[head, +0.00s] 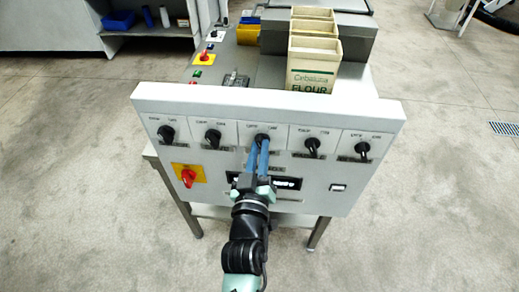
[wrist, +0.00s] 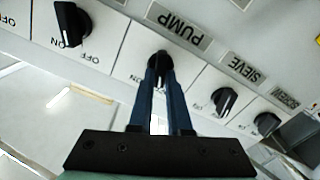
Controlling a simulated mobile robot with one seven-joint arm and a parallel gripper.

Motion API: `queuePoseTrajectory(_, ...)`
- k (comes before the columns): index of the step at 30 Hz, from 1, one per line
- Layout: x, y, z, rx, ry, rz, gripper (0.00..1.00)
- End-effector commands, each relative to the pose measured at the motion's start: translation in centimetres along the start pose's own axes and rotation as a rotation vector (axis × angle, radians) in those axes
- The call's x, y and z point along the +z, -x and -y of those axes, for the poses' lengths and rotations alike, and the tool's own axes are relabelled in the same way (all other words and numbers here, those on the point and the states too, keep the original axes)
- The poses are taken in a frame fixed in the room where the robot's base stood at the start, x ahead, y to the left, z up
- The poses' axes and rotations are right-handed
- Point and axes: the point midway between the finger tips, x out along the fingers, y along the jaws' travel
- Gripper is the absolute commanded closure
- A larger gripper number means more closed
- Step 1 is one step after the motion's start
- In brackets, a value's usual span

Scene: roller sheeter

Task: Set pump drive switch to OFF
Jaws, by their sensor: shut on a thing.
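The pump drive switch is a black rotary knob (head: 262,138) in the middle of the panel's row of knobs. In the wrist view the knob (wrist: 159,58) sits beside an upside-down PUMP label (wrist: 180,25). My gripper (head: 259,148) has its blue fingers closed on this knob from the front. In the wrist view the fingertips (wrist: 160,68) lie on either side of it. An ON mark shows beside the knob. The fingers hide most of the knob, so I cannot tell its exact setting.
Similar knobs flank it, including the SIEVE knob (wrist: 225,100) and the SCREW knob (wrist: 266,123). A red switch on a yellow plate (head: 188,176) is at lower left of the panel. Flour boxes (head: 313,70) stand behind the panel (head: 265,98).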

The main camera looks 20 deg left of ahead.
Motion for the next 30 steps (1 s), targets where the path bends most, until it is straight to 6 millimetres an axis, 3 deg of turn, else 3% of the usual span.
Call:
queuePoseTrajectory(7,0.0,0.0,0.0,0.0,0.005,-0.001,1.0)
queuePoseTrajectory(8,0.0,0.0,0.0,0.0,0.005,-0.001,0.82)
queuePoseTrajectory(13,0.0,0.0,0.0,0.0,0.004,0.0,0.54)
queuePoseTrajectory(23,0.0,0.2,0.0,0.0,0.002,0.0,0.54)
queuePoseTrajectory(30,0.1,3.0,0.1,-0.001,0.003,0.003,0.54)
